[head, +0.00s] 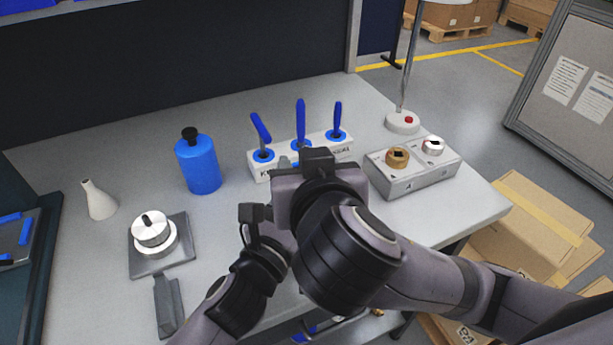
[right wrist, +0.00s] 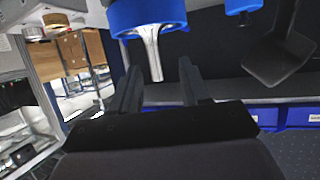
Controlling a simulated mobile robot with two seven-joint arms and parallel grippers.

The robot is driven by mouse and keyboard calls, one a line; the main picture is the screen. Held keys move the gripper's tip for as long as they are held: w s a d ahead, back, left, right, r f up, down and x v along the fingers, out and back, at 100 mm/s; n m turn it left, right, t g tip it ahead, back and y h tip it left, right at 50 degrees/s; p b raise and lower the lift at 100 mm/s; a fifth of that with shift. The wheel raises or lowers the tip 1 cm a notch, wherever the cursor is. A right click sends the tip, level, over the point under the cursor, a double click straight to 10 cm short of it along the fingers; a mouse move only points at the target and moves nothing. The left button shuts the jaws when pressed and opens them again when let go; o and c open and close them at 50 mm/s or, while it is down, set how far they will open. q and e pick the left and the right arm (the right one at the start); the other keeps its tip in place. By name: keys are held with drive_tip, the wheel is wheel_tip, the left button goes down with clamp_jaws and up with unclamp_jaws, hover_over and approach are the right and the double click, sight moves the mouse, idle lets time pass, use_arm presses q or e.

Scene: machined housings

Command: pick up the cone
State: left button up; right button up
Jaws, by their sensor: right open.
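A white tapered cone-like piece (head: 98,200) stands upright at the left of the grey table in the head view, well apart from both arms. My right gripper (right wrist: 160,84) is open. In the right wrist view a shiny metal taper (right wrist: 151,55) under a blue collar (right wrist: 148,17) shows beyond and between its fingers; I cannot tell if they touch. In the head view my right wrist (head: 318,185) hides the right fingers in front of the rack. My left wrist (head: 252,228) is beside it, with its fingers hidden.
A white rack (head: 258,174) holds blue-handled tools at the table's middle. A blue bottle (head: 200,168) stands left of it. A metal part on a grey plate (head: 180,255) lies at front left. A grey block (head: 410,184) with two rings is at the right.

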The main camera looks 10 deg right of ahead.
drive_tip(key=shift+d+x, duration=0.15)
drive_tip(key=shift+x, duration=1.25)
drive_tip(key=shift+d+x, duration=0.1)
drive_tip(key=shift+x, duration=1.3)
drive_tip(key=shift+f, duration=0.1)
clamp_jaws()
